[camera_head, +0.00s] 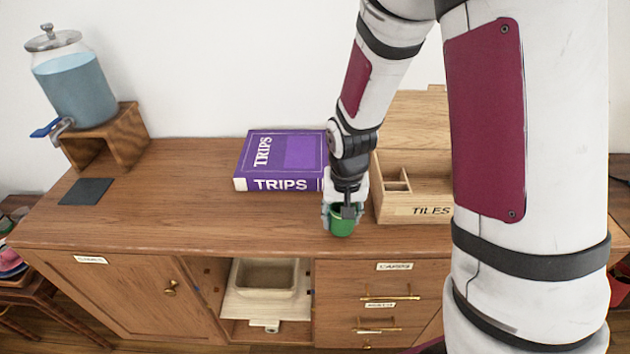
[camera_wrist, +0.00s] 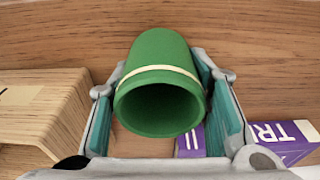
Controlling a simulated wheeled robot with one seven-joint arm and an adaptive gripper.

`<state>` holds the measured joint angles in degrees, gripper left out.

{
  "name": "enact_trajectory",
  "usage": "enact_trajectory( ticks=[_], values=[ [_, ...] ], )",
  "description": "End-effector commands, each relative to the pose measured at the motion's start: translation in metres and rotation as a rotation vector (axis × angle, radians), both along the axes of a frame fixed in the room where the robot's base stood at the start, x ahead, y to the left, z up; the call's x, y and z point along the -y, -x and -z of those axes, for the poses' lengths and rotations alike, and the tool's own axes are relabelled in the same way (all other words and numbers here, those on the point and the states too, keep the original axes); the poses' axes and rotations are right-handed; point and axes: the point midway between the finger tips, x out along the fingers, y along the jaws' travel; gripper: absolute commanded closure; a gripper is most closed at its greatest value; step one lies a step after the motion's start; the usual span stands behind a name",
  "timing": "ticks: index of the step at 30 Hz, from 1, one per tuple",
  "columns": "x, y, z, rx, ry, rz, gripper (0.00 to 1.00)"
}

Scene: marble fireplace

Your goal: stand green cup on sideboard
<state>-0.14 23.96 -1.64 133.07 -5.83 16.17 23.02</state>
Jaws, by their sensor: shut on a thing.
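The green cup (camera_head: 342,226) is between the fingers of my gripper (camera_head: 342,214) at the front part of the wooden sideboard (camera_head: 200,215). In the wrist view the green cup (camera_wrist: 160,85) shows its open mouth toward the camera and has a pale band around it. The teal finger pads of my gripper (camera_wrist: 165,110) close on both sides of it. In the head view the cup's upper part is partly hidden by the gripper. I cannot tell whether its base touches the sideboard top.
A purple TRIPS book (camera_head: 283,160) lies behind and left of the cup. A wooden TILES box (camera_head: 412,209) stands close on the right. A water dispenser (camera_head: 75,85) on a wooden stand (camera_head: 125,135) and a dark mat (camera_head: 86,191) are at left. The sideboard's front left is clear.

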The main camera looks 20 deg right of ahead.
Motion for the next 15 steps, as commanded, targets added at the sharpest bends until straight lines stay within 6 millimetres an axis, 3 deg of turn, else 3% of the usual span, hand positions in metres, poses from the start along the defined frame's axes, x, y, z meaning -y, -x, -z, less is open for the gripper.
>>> enact_trajectory(
  ticks=[9,15],
  values=[
    [0.031,0.067,-0.021,-0.009,0.009,0.647,0.84],
    [0.043,0.099,-0.030,0.004,0.016,0.980,0.84]
  ],
)
